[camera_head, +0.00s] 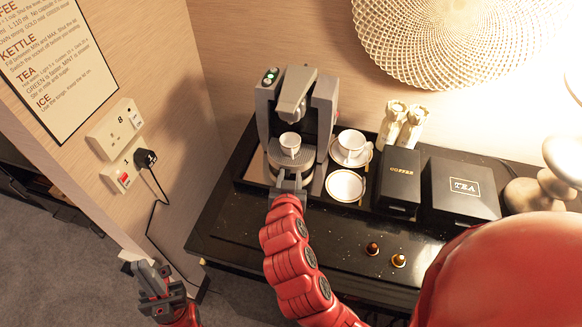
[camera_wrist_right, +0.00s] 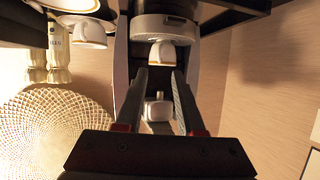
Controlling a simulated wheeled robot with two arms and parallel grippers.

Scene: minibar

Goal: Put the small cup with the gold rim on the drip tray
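The small white cup with the gold rim (camera_head: 290,144) stands upright under the spout of the grey coffee machine (camera_head: 322,103), on the drip tray (camera_head: 278,159). The wrist view is upside down; there the cup (camera_wrist_right: 162,54) sits against the round tray (camera_wrist_right: 168,27). My right gripper (camera_head: 291,179) is in front of the machine. In the right wrist view its two fingers (camera_wrist_right: 160,76) are apart, with empty space between them and the tips just short of the cup. My left gripper (camera_head: 155,272) hangs low at the left, open and empty, away from the counter.
A larger white cup (camera_head: 352,144) on a saucer and an empty saucer (camera_head: 345,186) stand right of the machine. A black coffee box (camera_head: 399,182) and a tea box (camera_head: 465,188) are further right. Two small capsules (camera_head: 385,254) lie at the front. The front-left counter is clear.

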